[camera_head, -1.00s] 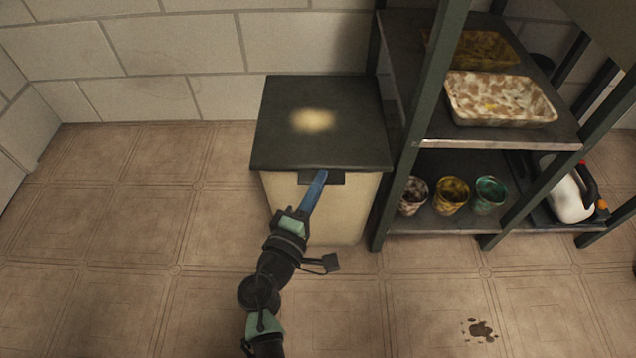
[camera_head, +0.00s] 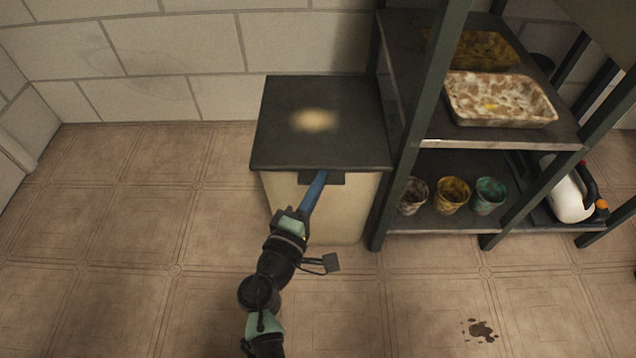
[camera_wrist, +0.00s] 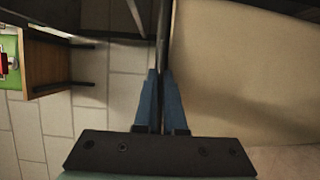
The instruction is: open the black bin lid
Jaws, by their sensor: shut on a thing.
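The black bin lid (camera_head: 345,130) lies flat on a cream bin (camera_head: 345,215), with a pale worn spot on top. A dark tab (camera_head: 335,178) sticks out at the lid's front edge. My gripper (camera_head: 318,176) has its blue fingers at this tab, in front of the bin. In the wrist view the blue fingers (camera_wrist: 161,88) are shut on the thin dark lid edge (camera_wrist: 163,50), seen edge-on between them. The bin's cream front (camera_wrist: 250,70) fills the right side there. The fingertips' exact contact is partly hidden in the head view.
A dark metal rack (camera_head: 400,180) stands close on the bin's right, with a mottled tray (camera_head: 500,100) above and several pots below. A white jug (camera_head: 570,190) is at the far right. A block wall is behind. Floor at left is clear.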

